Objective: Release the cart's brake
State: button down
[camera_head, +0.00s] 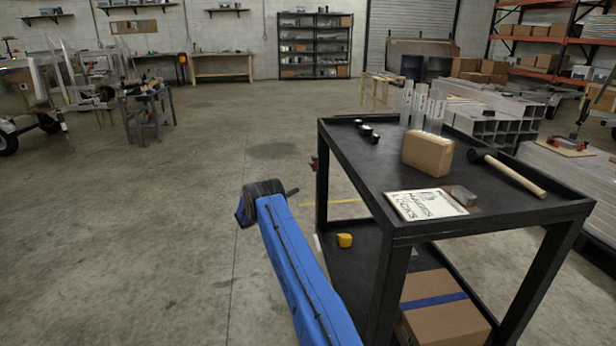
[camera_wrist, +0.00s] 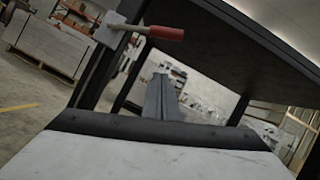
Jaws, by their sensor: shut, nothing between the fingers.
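The cart (camera_head: 358,190) is black, with a top tray and a lower shelf, and stands right of my blue arm in the head view. The brake is a red-handled lever (camera_wrist: 155,31) on a pale plate at a cart leg, upper left in the wrist view. A small red bit of it (camera_head: 314,163) shows beside the cart's far left leg in the head view. My gripper (camera_wrist: 161,80) is shut and empty, below the red handle in the wrist picture and apart from it. In the head view my gripper (camera_head: 293,191) is left of the cart; its fingers are small there.
The cart top holds a cardboard box (camera_head: 427,154), a mallet (camera_head: 508,173), a sign (camera_head: 426,204) and clear tubes. A yellow tape measure (camera_head: 345,240) and a larger box (camera_head: 440,310) are on the lower shelf. The floor (camera_head: 150,230) left of the cart is clear.

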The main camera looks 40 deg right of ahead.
aim_at(312, 165)
jog(key=s+d+r, duration=0.2)
jog(key=d+r, duration=0.5)
jog(key=d, duration=0.1)
jog(key=shift+d+r, duration=0.3)
jog(key=shift+d, duration=0.05)
dwell(0.4)
